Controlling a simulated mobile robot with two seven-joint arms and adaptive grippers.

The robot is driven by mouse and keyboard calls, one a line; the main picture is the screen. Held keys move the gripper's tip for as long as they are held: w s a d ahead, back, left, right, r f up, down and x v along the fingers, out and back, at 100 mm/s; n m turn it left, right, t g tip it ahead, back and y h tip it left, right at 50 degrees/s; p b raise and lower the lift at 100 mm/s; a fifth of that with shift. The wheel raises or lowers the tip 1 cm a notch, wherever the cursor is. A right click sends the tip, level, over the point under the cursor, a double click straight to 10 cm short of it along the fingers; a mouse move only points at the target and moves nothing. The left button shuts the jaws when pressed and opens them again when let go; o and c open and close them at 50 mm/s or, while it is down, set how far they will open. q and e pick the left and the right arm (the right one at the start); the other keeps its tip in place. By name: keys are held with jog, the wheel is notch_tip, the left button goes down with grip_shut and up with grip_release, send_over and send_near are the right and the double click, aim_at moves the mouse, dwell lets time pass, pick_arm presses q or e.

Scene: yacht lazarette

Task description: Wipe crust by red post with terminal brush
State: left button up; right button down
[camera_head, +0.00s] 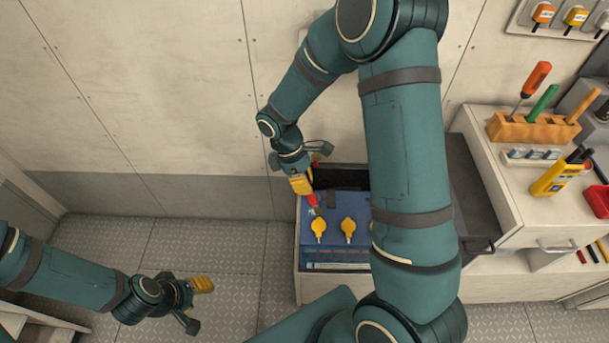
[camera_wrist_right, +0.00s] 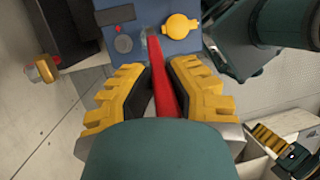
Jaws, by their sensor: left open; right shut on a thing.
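The blue battery box (camera_head: 335,257) sits in an open compartment, with yellow caps (camera_head: 347,227) on its top. My right gripper (camera_head: 303,187) is shut on the red handle of the terminal brush (camera_head: 313,202), above the battery's left back part. In the right wrist view the red handle (camera_wrist_right: 165,88) runs between the yellow fingers, and its grey tip reaches the blue top (camera_wrist_right: 145,18). A small red mark and a grey round post (camera_wrist_right: 123,44) show left of the tip. I cannot make out crust or contact. My left gripper (camera_head: 198,302) is open and empty above the floor.
At right a counter holds an orange rack (camera_head: 530,128) of tools, a yellow meter (camera_head: 550,178) and a red tray (camera_head: 598,201). A drawer with a handle (camera_head: 557,245) is below. A wall panel with keyed switches (camera_head: 575,17) is at top right.

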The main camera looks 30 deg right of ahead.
jog(key=shift+s+a, duration=0.25)
jog(key=shift+s, duration=0.15)
jog(key=shift+r+p, duration=2.45)
jog(key=shift+r, duration=0.6)
jog(key=shift+w, duration=0.1)
jog(key=shift+r+p, duration=1.35)
jog(key=shift+r, duration=0.25)
jog(key=shift+f, duration=0.1)
